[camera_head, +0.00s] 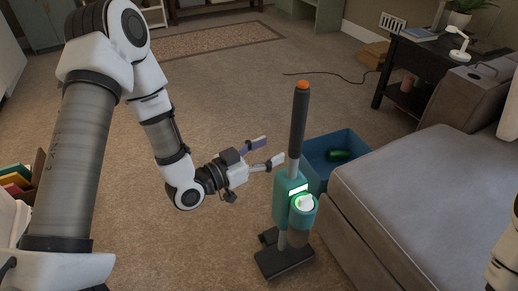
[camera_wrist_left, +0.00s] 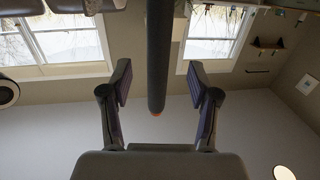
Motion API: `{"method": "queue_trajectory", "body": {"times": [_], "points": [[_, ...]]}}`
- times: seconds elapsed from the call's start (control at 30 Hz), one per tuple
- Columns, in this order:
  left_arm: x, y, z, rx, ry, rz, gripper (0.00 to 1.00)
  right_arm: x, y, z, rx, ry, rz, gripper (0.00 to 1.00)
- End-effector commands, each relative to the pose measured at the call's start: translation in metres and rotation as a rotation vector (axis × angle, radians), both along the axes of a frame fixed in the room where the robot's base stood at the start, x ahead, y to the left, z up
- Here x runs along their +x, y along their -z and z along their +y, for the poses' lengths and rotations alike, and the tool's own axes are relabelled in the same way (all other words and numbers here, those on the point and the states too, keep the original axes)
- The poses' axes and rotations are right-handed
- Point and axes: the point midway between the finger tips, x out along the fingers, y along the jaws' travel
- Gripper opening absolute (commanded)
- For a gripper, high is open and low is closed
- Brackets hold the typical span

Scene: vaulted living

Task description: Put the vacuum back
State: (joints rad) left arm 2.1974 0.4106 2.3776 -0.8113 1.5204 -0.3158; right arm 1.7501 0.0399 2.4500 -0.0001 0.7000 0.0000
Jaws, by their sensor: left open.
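The stick vacuum (camera_head: 297,195) stands upright on the carpet, with a teal body, a lit green ring, a dark handle, an orange top and a dark floor head. My left gripper (camera_head: 271,151) is open and empty, just left of the vacuum's shaft, its fingers pointing toward it. In the left wrist view, the dark handle (camera_wrist_left: 160,55) lines up with the gap between the open fingers (camera_wrist_left: 162,90); no finger visibly touches it. My right gripper is out of view. I cannot make out a dock for the vacuum.
A blue bin (camera_head: 342,142) holding a dark green object stands behind the vacuum. A grey sofa (camera_head: 430,190) fills the right, with a dark side table (camera_head: 420,62) behind it. A thin cable (camera_head: 325,76) lies on the floor. Carpet left of the vacuum is clear.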

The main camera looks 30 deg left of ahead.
Motion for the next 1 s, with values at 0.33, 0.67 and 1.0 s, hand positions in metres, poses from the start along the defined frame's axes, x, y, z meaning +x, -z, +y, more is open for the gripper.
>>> {"method": "queue_trajectory", "body": {"times": [0.33,0.67,1.0], "points": [[-0.028,-0.001,0.015,0.001,0.002,-0.002,0.61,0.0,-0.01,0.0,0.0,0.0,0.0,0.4],[-0.099,0.182,0.007,0.181,-0.086,0.752,0.61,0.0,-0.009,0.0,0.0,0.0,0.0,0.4],[-0.269,0.289,0.036,0.366,-0.425,1.524,0.61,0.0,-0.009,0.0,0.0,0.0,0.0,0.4]]}}
